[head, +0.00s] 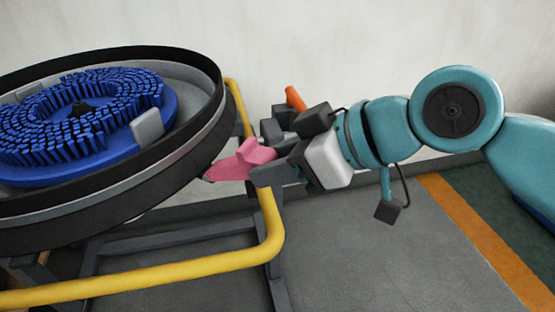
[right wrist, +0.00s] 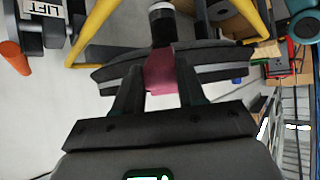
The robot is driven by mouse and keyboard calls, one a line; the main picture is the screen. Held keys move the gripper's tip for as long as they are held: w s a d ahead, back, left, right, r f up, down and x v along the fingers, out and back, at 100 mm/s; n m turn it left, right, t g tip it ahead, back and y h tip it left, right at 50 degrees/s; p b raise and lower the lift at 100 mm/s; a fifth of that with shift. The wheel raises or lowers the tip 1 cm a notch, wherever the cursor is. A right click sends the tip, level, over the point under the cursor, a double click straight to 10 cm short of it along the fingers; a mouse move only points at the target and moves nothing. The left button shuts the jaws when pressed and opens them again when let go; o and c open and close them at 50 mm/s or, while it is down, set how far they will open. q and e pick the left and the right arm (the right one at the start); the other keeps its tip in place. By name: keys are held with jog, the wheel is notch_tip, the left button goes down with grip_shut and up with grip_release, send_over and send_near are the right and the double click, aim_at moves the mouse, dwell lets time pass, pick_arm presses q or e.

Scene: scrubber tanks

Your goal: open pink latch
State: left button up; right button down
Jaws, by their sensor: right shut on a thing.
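The pink latch (head: 240,160) sits at the right edge of the round scrubber deck, whose black rim (head: 170,165) surrounds a blue brush. My right gripper (head: 262,160) reaches in from the right and is shut on the pink latch. In the right wrist view the pink latch (right wrist: 160,72) lies between the two dark fingers of my right gripper (right wrist: 157,85), in front of the black deck rim (right wrist: 215,65). Part of the latch is hidden by the fingers. My left gripper does not show.
A yellow tube frame (head: 268,210) runs below and beside the deck, close to my right gripper. An orange handle (head: 295,98) stands just behind the gripper. The blue round brush (head: 80,115) lies tilted in the deck. Grey floor (head: 390,240) is clear at the lower right.

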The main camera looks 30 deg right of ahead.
jog(key=shift+s+f, duration=0.1)
jog(key=shift+f, duration=0.3)
jog(key=c, duration=0.6)
grip_release()
jog(key=shift+c, duration=0.2)
jog(key=shift+r, duration=0.15)
jog(key=p+v, duration=0.4)
jog(key=v, duration=1.2)
jog(key=shift+r, duration=0.25)
